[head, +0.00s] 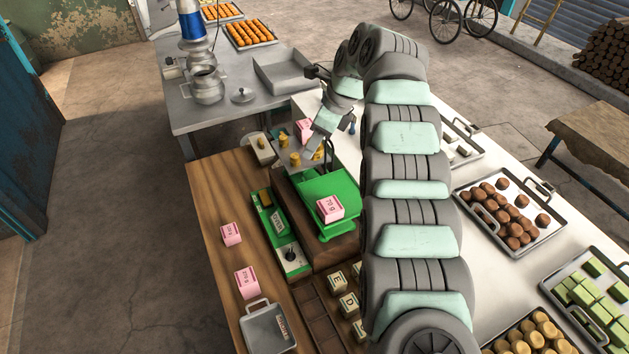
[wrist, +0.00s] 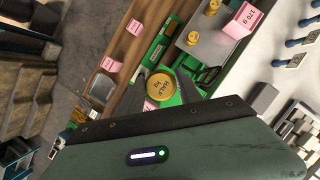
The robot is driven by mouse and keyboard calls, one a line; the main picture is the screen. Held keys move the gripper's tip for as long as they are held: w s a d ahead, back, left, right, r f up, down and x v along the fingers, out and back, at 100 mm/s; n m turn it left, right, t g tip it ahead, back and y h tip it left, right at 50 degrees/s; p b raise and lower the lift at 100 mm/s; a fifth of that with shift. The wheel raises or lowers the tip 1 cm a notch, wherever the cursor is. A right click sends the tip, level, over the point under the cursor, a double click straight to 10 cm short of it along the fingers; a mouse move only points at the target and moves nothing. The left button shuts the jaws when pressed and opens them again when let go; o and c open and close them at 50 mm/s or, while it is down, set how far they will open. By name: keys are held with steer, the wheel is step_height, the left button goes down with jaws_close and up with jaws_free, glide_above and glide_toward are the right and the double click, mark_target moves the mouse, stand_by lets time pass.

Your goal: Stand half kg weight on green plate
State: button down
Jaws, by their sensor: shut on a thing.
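The half kg weight (wrist: 159,89) is a round gold piece marked HALF KG, held between the fingers of my gripper (wrist: 163,82) in the wrist view. In the head view my gripper (head: 319,143) is beside the steel plate (head: 310,163) of the scale, with a gold piece at its tips. The green plate (head: 343,187) lies nearer the camera and bears a pink 70 g box (head: 330,208). In the wrist view, green surface shows beneath the held weight, and my gripper body hides much below it.
The steel plate holds two other gold weights (head: 283,141) (head: 295,158) and a pink box (head: 304,130). Lettered blocks (head: 349,304) stand near the front.

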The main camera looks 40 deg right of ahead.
step_height(320, 180, down, 12)
steer(key=p, duration=0.2)
steer(key=shift+f+p, duration=0.25)
steer(key=shift+p, duration=0.1)
steer(key=shift+f, duration=0.15)
steer(key=c, duration=0.8)
jaws_free()
steer(key=b+v, duration=0.3)
steer(key=v, duration=0.9)
